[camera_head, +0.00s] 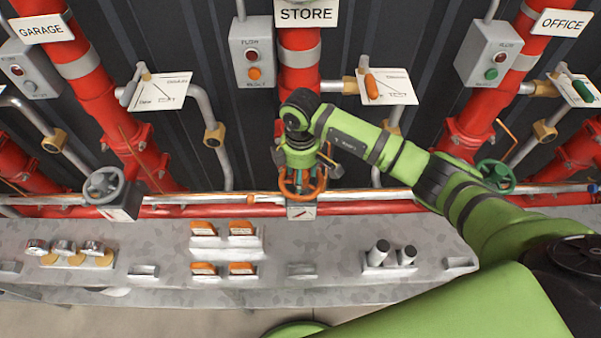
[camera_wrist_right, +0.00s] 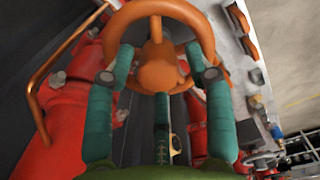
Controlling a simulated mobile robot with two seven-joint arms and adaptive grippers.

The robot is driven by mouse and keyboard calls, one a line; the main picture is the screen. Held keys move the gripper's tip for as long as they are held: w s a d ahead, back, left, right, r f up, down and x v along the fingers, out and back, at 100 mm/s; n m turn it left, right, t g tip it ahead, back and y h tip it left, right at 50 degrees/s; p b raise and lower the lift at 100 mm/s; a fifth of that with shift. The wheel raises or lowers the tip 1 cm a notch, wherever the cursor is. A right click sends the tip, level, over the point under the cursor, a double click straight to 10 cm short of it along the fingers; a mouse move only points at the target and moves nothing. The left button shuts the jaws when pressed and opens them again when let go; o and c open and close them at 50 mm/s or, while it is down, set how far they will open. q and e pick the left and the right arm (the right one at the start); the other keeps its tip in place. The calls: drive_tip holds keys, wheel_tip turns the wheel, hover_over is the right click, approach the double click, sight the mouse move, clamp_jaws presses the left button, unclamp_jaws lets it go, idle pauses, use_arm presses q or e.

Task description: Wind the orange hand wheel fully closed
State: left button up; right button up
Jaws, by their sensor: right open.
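The orange hand wheel (camera_head: 302,183) is on the middle red pipe under the STORE sign, just above the ledge. My right arm reaches in from the right, and its gripper (camera_head: 302,160) is at the wheel from above. In the right wrist view the orange wheel (camera_wrist_right: 158,62) fills the upper middle, with its rim, a spoke and its round hub showing. My right gripper's two teal fingers (camera_wrist_right: 158,75) are open, one on each side of the hub. I cannot tell whether they touch the wheel. My left gripper is not in view.
A grey hand wheel (camera_head: 104,185) is at the left and a green one (camera_head: 495,176) at the right. A thin copper tube (camera_wrist_right: 62,65) runs beside the orange wheel.

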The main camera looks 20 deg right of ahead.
drive_tip(key=n+b, duration=0.1)
drive_tip(key=n, duration=0.3)
drive_tip(key=shift+f+n, duration=0.1)
drive_tip(key=shift+n, duration=0.2)
drive_tip(key=n+b, duration=0.2)
drive_tip(key=n, duration=0.3)
drive_tip(key=shift+s+f+b, duration=0.1)
drive_tip(key=shift+f+b, duration=0.05)
drive_tip(key=shift+b, duration=0.25)
drive_tip(key=n+b, duration=0.1)
drive_tip(key=n, duration=0.2)
drive_tip(key=n+b, duration=0.3)
drive_tip(key=n, duration=0.2)
drive_tip(key=shift+b, duration=0.3)
drive_tip(key=shift+d+n+b, duration=0.1)
drive_tip(key=shift+n+b, duration=0.25)
drive_tip(key=shift+n, duration=1.15)
drive_tip(key=shift+s+r, duration=0.1)
drive_tip(key=shift+r, duration=0.1)
drive_tip(key=shift+f, duration=0.1)
clamp_jaws()
